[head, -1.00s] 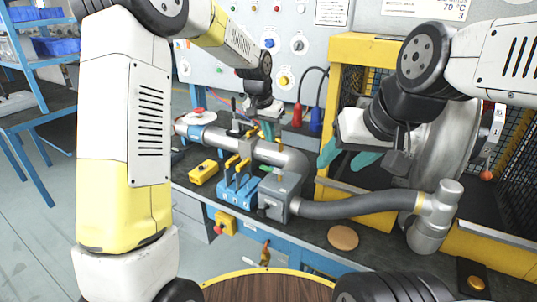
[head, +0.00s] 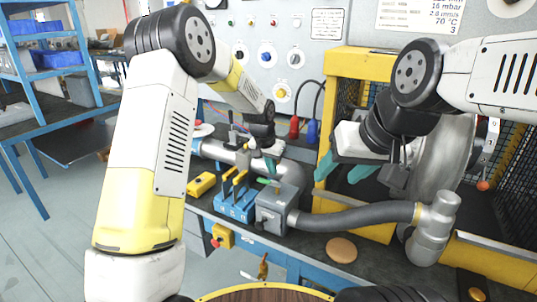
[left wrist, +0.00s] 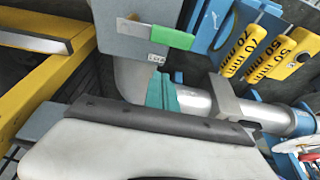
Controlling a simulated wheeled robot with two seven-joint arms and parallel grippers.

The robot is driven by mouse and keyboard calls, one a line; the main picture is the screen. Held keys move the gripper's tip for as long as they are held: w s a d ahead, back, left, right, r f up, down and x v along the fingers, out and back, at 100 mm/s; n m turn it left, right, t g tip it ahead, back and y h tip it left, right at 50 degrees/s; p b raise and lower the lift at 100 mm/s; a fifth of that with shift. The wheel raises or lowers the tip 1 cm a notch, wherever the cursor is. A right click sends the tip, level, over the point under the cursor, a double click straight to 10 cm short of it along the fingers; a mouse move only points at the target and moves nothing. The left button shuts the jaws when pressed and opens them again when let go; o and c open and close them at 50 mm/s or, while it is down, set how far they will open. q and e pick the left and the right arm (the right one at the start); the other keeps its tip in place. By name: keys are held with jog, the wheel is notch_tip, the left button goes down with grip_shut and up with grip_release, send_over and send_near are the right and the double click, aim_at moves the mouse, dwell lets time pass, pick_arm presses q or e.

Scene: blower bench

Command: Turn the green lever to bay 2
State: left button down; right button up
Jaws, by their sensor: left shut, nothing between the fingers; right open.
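The green lever (left wrist: 155,33) lies across a grey box (left wrist: 135,55) in the left wrist view, with a small label beside it that I cannot read clearly. In the head view the lever (head: 268,182) is a small green strip on top of the grey box (head: 280,208) at the hose's end. My left gripper (head: 271,163) is shut and empty, above the metal pipe behind the box. Its teal fingertips (left wrist: 162,92) show close to the lever but apart from it in the picture. My right gripper (head: 343,172) is open and empty before the yellow frame.
A blue block with yellow-handled gauges (head: 235,207) stands left of the grey box. A grey hose (head: 355,216) runs right to a metal elbow (head: 432,230). A yellow box (head: 201,185) and a tan disc (head: 342,249) lie on the bench.

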aim_at(264, 181)
pick_arm(q)
jog(key=shift+s+a+r, duration=0.1)
jog(key=shift+s+a, duration=0.3)
jog(key=shift+s, duration=0.25)
jog(key=shift+s+a+r, duration=0.1)
jog(key=shift+s+a, duration=0.25)
jog(key=shift+s, duration=0.25)
jog(key=shift+s+a+f, duration=0.1)
jog(key=shift+s+a, duration=0.15)
jog(key=shift+s, duration=0.25)
